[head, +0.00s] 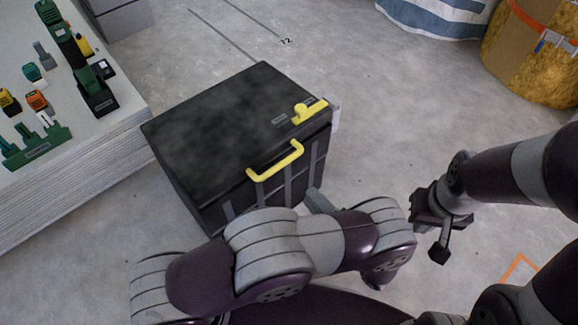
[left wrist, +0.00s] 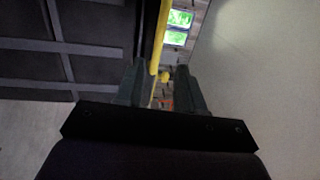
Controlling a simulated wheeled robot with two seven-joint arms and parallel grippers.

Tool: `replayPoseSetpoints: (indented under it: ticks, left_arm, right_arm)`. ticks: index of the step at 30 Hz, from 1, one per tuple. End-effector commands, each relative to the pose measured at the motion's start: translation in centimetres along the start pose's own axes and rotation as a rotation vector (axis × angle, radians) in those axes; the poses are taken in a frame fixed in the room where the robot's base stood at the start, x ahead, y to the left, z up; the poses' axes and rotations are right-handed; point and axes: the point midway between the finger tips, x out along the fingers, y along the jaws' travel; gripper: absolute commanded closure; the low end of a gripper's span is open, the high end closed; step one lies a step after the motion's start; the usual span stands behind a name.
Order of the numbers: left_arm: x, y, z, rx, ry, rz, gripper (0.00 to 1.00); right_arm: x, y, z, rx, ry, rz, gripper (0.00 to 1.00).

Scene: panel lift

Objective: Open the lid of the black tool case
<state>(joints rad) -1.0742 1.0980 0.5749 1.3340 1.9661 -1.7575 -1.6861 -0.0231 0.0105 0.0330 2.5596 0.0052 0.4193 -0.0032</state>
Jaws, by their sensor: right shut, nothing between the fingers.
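The black tool case (head: 235,125) stands on the floor in the head view with its lid down. A yellow handle (head: 275,162) sits at the lid's front edge, and a yellow latch-like piece (head: 309,111) is at the right corner. My left gripper (head: 314,200) is at the case's front, below the handle, mostly hidden by my own arm. In the left wrist view its fingers (left wrist: 161,88) are apart, with a yellow bar (left wrist: 162,40) running near the left finger; whether they touch is unclear. My right gripper (head: 437,228) is shut and empty, right of the case.
A pale stacked table (head: 115,135) with several green and orange tools stands close at the left. A grey box (head: 120,20) is at the back left. A striped blue-white container (head: 440,12) and a yellow-brown roll (head: 530,50) are at the back right.

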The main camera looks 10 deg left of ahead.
Motion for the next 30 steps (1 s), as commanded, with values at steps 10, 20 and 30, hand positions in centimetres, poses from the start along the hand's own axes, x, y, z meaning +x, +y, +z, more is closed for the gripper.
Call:
replayPoseSetpoints:
  ticks: [10,20,30]
  left_arm:
    - [7.6,0.7,0.0,0.013,-0.003,0.005,0.62]
    - [12.2,0.3,-0.1,0.012,0.002,0.006,0.62]
    - [12.5,0.2,-0.1,0.011,0.004,0.006,0.69]
  right_arm:
    - [3.1,0.0,0.4,0.0,-0.001,0.0,1.0]
    - [4.6,0.0,0.6,0.0,-0.001,0.0,1.0]
    - [4.6,0.0,0.6,0.0,-0.001,0.0,1.0]
